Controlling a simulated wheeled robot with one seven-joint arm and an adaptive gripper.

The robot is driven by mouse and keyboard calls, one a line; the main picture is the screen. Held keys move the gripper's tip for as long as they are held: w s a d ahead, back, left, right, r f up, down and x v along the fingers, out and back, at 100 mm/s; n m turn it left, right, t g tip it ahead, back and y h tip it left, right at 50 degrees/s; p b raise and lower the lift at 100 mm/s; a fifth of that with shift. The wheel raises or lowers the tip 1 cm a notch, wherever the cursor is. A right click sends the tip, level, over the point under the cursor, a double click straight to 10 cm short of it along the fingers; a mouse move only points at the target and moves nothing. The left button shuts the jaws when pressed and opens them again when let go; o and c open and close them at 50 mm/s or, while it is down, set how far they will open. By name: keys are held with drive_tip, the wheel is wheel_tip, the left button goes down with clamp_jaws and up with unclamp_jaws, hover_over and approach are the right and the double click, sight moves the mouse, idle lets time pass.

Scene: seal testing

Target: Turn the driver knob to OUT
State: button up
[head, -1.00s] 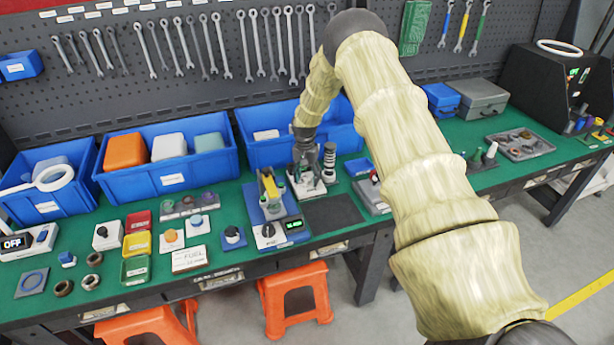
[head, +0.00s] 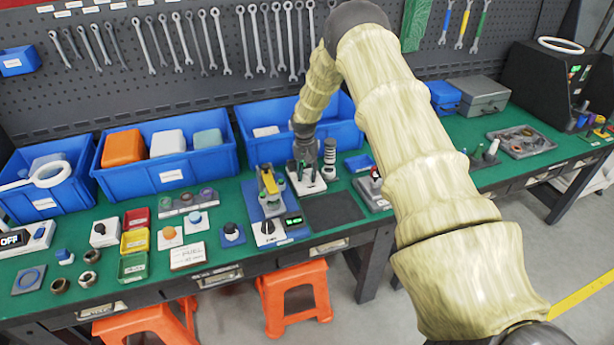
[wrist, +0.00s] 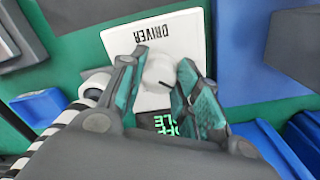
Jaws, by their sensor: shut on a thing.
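The driver unit is a white panel (wrist: 185,40) labelled DRIVER, upside down in the wrist view. Its whitish knob (wrist: 160,72) sits between the fingers of my gripper (wrist: 162,82). The green-padded fingers are shut on the knob, one on each side. A small dark display with green letters (wrist: 175,124) shows partly below the knob; the fingers hide some of it. In the head view, my gripper (head: 304,160) is over the driver unit (head: 308,185), just in front of the blue bins, and hides the knob.
A blue bin (head: 345,140) stands close behind my gripper. A dark striped cylinder (head: 330,155) stands right beside it, and a blue fixture with a yellow part (head: 268,182) is at its left. A dark mat (head: 333,208) lies in front, clear.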

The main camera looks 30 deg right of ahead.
sight(306, 175)
drive_tip(key=n+b, duration=0.2)
drive_tip(key=n, duration=0.1)
drive_tip(key=shift+f, duration=0.1)
drive_tip(key=shift+n+b, duration=0.65)
drive_tip(key=shift+n, duration=0.85)
drive_tip(key=shift+s, duration=0.1)
drive_tip(key=o, duration=1)
drive_tip(key=shift+r, duration=0.2)
wheel_tip(306, 175, up, 12)
drive_tip(key=shift+a, duration=0.15)
drive_tip(key=shift+f, duration=0.1)
